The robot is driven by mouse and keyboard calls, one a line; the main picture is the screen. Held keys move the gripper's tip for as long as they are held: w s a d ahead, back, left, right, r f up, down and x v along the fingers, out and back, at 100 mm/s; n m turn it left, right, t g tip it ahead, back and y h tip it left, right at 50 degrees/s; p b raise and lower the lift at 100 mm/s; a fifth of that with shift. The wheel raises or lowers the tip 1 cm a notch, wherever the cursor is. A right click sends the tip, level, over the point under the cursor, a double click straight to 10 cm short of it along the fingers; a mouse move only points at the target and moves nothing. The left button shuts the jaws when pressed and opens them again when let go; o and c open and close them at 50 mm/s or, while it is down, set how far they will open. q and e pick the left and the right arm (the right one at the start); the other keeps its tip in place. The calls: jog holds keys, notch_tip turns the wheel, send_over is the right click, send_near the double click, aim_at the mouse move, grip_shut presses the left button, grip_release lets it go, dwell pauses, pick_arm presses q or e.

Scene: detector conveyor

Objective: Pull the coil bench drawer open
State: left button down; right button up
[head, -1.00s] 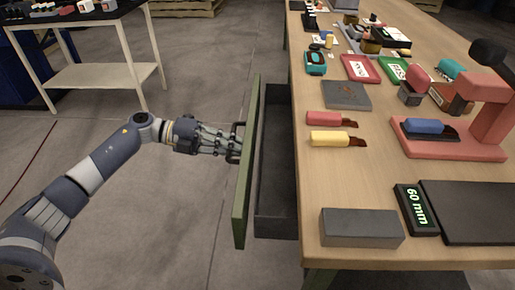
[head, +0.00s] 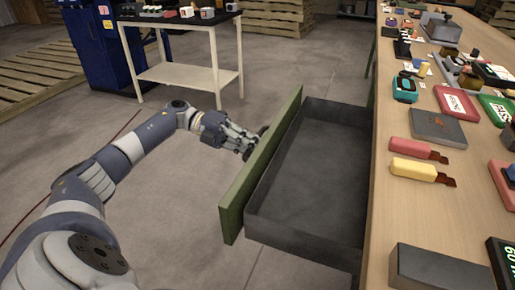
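The coil bench drawer (head: 315,170) stands well out from the left side of the wooden bench (head: 405,205). Its dark grey inside looks empty. Its green front panel (head: 262,165) faces my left arm. My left gripper (head: 256,143) is at the outer face of the panel, at the handle, which is mostly hidden behind the fingers and the panel. The fingers look closed around the handle, but their exact grip is small and partly hidden. My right gripper is not in view.
A white-legged table (head: 190,72) and a blue cabinet (head: 98,45) stand at the back left. Floor left of the drawer is clear.

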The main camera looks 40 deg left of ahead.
pick_arm(q)
jog(key=shift+r, duration=0.1)
jog(key=c, duration=1.7)
grip_release()
jog(key=shift+o, duration=0.2)
jog(key=shift+a, duration=0.1)
jog(key=v, duration=1.1)
jog(key=shift+s+a, duration=0.15)
jog(key=shift+a, duration=0.2)
